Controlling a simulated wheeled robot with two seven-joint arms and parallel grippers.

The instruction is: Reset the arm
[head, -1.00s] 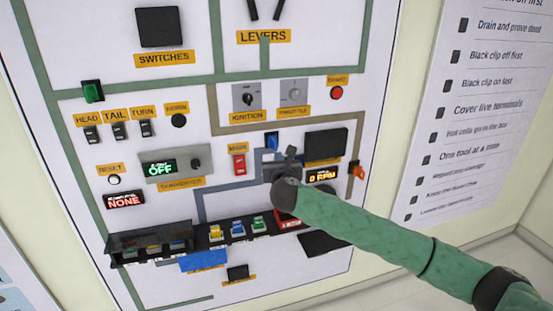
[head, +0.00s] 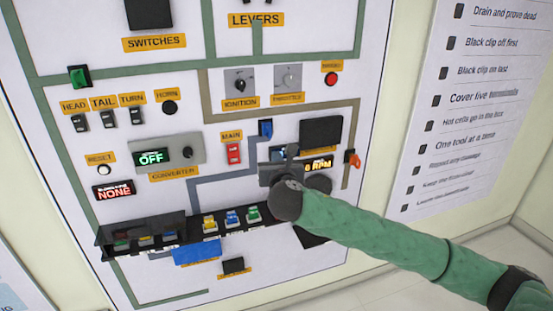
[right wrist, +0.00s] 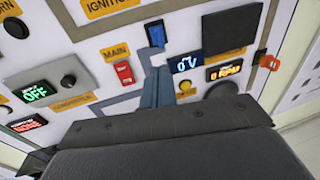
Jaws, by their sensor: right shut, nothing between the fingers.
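My right gripper (head: 280,172) is in front of the lower middle of the white panel (head: 225,110), at the end of my green arm. It is shut and empty. In the right wrist view its fingers (right wrist: 157,85) lie together, pointing up the picture between the red MAIN switch (right wrist: 123,73) and a small voltage display (right wrist: 186,63). I cannot tell any contact with the panel. In the head view the wrist hides most of the fingers. My left gripper is not in view.
A blue switch (head: 265,129), a dark screen (head: 321,133) and an orange-red key-like part (head: 353,159) are near the gripper. The converter (head: 166,155), white reset button (head: 103,170) and a black tray (head: 140,235) lie left. A printed sheet (head: 450,100) hangs right.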

